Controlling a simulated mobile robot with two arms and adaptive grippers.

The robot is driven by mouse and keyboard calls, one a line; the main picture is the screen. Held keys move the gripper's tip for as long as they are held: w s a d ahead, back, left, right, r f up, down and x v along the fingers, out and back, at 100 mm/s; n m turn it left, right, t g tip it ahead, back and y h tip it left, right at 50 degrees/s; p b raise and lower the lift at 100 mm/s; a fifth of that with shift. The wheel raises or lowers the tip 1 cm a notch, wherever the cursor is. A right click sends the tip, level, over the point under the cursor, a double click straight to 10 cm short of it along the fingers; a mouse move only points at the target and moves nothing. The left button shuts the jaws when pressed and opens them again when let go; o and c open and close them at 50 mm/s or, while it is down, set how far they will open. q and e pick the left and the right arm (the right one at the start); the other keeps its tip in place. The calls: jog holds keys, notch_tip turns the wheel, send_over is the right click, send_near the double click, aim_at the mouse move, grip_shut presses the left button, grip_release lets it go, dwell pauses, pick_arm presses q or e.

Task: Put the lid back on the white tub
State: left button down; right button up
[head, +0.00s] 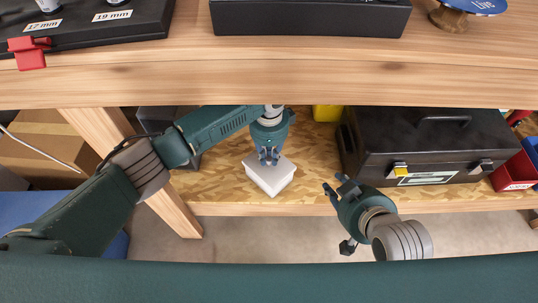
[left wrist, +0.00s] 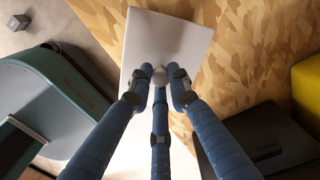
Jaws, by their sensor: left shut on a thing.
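The white tub (head: 266,188) stands on the lower wood-chip shelf. The flat white lid (head: 282,172) lies over its top; I cannot tell whether it sits fully down. My left gripper (head: 268,158) reaches down over the lid. In the left wrist view, its blue fingers (left wrist: 160,88) are shut on the lid's small round knob (left wrist: 160,74), and the lid (left wrist: 165,38) fills the middle beneath. The fingers hide part of the lid. My right gripper (head: 334,188) is empty with fingers apart, right of the tub near the shelf's front edge.
A black toolbox (head: 430,145) stands right of the tub, with red bins (head: 515,172) beyond. A yellow object (head: 326,113) is behind. The workbench top (head: 300,80) overhangs the shelf, and a wooden leg (head: 160,185) stands left. Bare shelf (head: 217,180) surrounds the tub.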

jog(key=shift+s+d+f, duration=0.15)
jog(key=shift+s+f, duration=0.1)
jog(key=shift+s, duration=0.1)
dwell(0.5)
pick_arm(q)
jog(key=c, duration=1.1)
grip_release()
